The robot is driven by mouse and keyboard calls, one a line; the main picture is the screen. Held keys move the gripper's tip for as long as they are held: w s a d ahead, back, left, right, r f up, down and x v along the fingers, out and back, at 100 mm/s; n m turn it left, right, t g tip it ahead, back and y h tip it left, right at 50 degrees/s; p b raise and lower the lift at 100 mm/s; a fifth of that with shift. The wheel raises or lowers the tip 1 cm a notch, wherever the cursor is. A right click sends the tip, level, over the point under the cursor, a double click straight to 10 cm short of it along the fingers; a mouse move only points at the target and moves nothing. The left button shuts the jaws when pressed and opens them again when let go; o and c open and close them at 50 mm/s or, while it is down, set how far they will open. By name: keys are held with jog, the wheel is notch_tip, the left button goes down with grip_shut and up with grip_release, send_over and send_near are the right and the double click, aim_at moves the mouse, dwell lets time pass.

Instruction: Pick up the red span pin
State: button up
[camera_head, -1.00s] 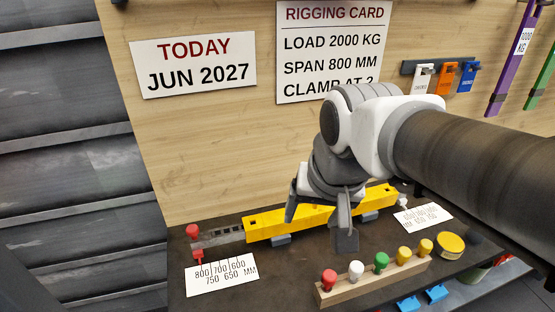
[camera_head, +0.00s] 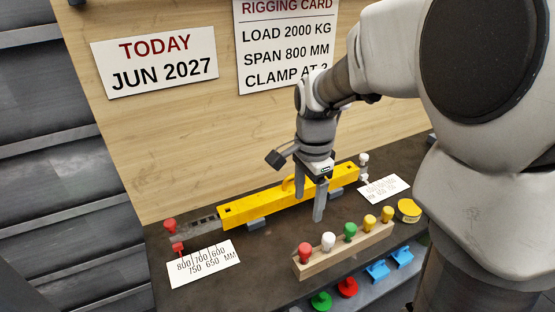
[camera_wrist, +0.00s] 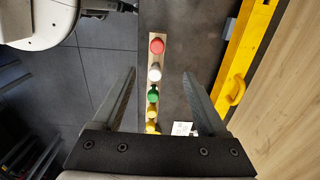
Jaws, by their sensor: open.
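A wooden rack (camera_head: 347,250) holds a row of pins with coloured heads. The red pin (camera_head: 305,252) stands upright at its near left end, beside a white pin (camera_head: 328,241). In the wrist view the red pin (camera_wrist: 157,46) is the topmost of the row, beyond the white pin (camera_wrist: 154,72). My gripper (camera_head: 309,205) is open and empty above the bench, between the yellow beam and the rack. In the wrist view the row runs between its fingers (camera_wrist: 160,74), with the red head past the fingertips.
The yellow beam (camera_head: 240,210) lies behind the rack, against the wooden board side. A scale card (camera_head: 203,264) lies left of the rack and a smaller card (camera_head: 384,188) at right. A yellow round tin (camera_head: 408,210) stands beyond the rack's right end.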

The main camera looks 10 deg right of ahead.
aim_at(305, 247)
notch_tip(305, 247, down, 12)
jog(key=shift+f+b, duration=0.1)
jog(key=shift+b, duration=0.3)
jog(key=shift+s+d+f, duration=0.1)
jog(key=shift+s+f, duration=0.05)
jog(key=shift+f, duration=1.15)
jog(key=shift+s+d+f, duration=0.1)
jog(key=shift+s+f, duration=0.05)
jog(key=shift+f, duration=1.15)
grip_shut()
